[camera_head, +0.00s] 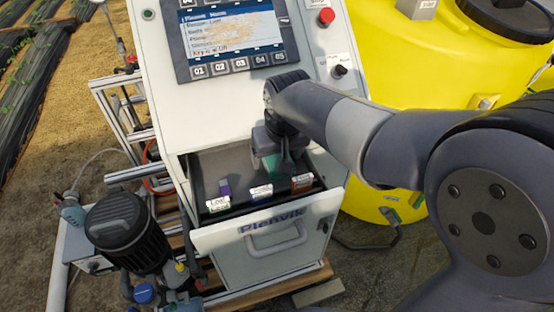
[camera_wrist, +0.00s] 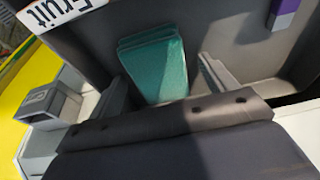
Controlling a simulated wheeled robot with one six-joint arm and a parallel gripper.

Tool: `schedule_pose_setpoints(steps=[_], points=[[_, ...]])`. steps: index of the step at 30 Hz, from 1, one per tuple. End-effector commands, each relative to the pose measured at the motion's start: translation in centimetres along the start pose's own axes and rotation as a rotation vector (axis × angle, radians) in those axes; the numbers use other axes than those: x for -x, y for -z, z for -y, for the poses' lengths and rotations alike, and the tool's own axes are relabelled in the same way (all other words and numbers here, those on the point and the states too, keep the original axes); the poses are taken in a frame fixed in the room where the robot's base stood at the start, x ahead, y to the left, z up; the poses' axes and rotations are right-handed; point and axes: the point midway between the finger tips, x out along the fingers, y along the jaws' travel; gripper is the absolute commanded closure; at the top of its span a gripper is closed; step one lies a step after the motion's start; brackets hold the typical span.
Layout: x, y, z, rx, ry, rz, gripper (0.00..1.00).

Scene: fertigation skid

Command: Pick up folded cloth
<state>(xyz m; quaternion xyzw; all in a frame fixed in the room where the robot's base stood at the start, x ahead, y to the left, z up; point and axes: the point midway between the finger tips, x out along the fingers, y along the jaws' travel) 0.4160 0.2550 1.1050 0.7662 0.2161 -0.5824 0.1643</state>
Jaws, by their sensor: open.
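The folded cloth (camera_wrist: 153,66) is a small teal stack of layers lying on the grey floor of the open drawer (camera_head: 213,235). In the head view a bit of teal cloth (camera_head: 272,167) shows under my gripper, mostly hidden by it. My gripper (camera_wrist: 163,74) is open, pointing down into the drawer. In the wrist view one finger is on each side of the cloth, with visible gaps. The cloth's near edge is hidden by the gripper body.
A purple item (camera_head: 224,187) stands in the drawer at left. Small label cards stand along the drawer front, including Fruit (camera_head: 302,184). The white cabinet with its screen (camera_head: 232,35) rises behind. A black pump motor (camera_head: 127,232) is at left, a yellow tank (camera_head: 415,70) at right.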

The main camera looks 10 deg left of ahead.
Motion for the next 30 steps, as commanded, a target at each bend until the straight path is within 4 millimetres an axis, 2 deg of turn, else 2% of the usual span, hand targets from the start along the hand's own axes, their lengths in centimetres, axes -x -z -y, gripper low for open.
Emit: schedule_pose_setpoints(steps=[9, 27, 30], points=[[-0.09, -0.03, 0.00, 0.000, 0.000, 0.000, 0.20], [-0.07, -0.01, 0.00, 0.000, 0.000, 0.000, 0.68], [-0.07, -0.01, 0.00, 0.000, 0.000, 0.000, 0.68]])
